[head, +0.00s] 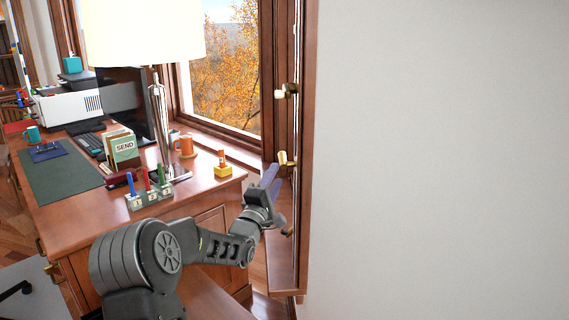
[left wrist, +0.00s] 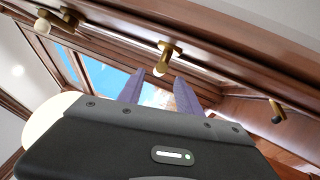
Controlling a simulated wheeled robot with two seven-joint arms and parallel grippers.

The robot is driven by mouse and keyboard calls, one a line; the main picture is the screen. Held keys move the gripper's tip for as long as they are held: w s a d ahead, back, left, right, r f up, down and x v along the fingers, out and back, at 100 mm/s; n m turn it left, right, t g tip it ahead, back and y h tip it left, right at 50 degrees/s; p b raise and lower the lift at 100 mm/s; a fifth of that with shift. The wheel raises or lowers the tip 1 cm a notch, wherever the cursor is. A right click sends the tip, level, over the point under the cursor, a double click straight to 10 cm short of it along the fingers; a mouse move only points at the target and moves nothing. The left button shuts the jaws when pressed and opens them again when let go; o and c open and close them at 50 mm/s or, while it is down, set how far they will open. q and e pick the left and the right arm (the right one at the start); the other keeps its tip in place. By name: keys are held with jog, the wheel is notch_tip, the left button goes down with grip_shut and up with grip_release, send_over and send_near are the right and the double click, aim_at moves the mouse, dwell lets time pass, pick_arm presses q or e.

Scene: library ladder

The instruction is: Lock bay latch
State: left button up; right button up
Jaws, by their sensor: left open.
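Several brass latches sit on the wooden bay window frame (head: 311,130). The middle latch (head: 287,159) has a cream knob and shows just beyond my left gripper (head: 271,177). In the left wrist view this latch (left wrist: 166,58) lies ahead of my open left gripper (left wrist: 158,88), its knob roughly between the two purple fingertips. I cannot tell whether they touch it. An upper latch (head: 286,91) also has a cream knob. A lower latch, partly behind my arm in the head view, shows a dark knob in the left wrist view (left wrist: 278,111). My right gripper is out of view.
A wooden desk (head: 75,215) stands left of the frame, with a lamp (head: 158,120), an orange mug (head: 186,146), a yellow-based stamp-like item (head: 222,165) and a pen holder (head: 150,194). A bare white wall (head: 440,160) fills the right.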

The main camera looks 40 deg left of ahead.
aim_at(284, 162)
pick_arm(q)
jog(key=shift+p+x, duration=0.45)
jog(key=shift+x, duration=3.5)
grip_shut()
